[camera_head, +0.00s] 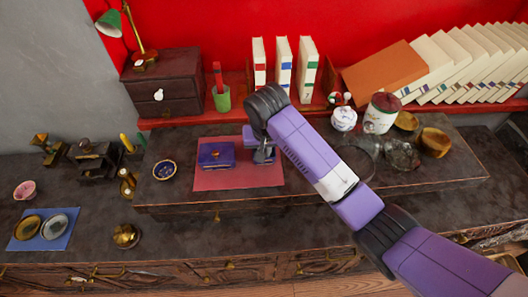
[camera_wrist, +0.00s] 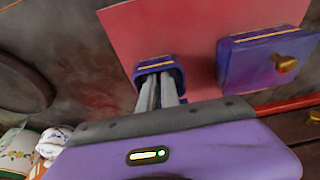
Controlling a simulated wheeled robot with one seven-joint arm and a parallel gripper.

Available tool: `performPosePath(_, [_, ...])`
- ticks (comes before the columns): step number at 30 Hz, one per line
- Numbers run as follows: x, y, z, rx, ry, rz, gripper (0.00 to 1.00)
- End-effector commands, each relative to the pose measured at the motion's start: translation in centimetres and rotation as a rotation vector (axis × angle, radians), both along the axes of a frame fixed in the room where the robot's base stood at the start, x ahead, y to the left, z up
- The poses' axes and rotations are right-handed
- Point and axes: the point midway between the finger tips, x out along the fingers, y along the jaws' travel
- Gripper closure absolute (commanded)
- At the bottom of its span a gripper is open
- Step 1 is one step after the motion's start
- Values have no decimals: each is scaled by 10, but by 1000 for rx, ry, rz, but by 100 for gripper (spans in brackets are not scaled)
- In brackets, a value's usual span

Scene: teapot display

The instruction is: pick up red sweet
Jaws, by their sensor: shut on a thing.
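I cannot make out a red sweet in either view. My gripper (camera_head: 264,155) points down over the red mat (camera_head: 232,181). In the wrist view its fingers (camera_wrist: 160,84) reach into a small open purple box (camera_wrist: 153,66) near the mat's edge. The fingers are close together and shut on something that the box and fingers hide. The box shows partly behind my gripper in the head view (camera_head: 249,134). A purple piece with a gold knob (camera_wrist: 284,63), like a lid, lies beside the box on the mat; it also shows in the head view (camera_head: 216,155).
White lidded jars (camera_head: 344,119) and glassware stand to the right. Books (camera_head: 283,65) stand at the back. The raised board's front edge is clear.

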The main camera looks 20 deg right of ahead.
Motion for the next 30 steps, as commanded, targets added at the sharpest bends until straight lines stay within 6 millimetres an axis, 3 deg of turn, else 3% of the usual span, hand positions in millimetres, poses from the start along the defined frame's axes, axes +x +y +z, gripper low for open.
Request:
performPosePath(5, [1, 0, 10, 0, -3, 0, 100])
performPosePath(10, [1, 1, 33, 0, -4, 1, 100])
performPosePath(21, [1, 0, 128, -1, -3, 0, 100])
performPosePath(30, [1, -1, 177, -2, -2, 1, 100])
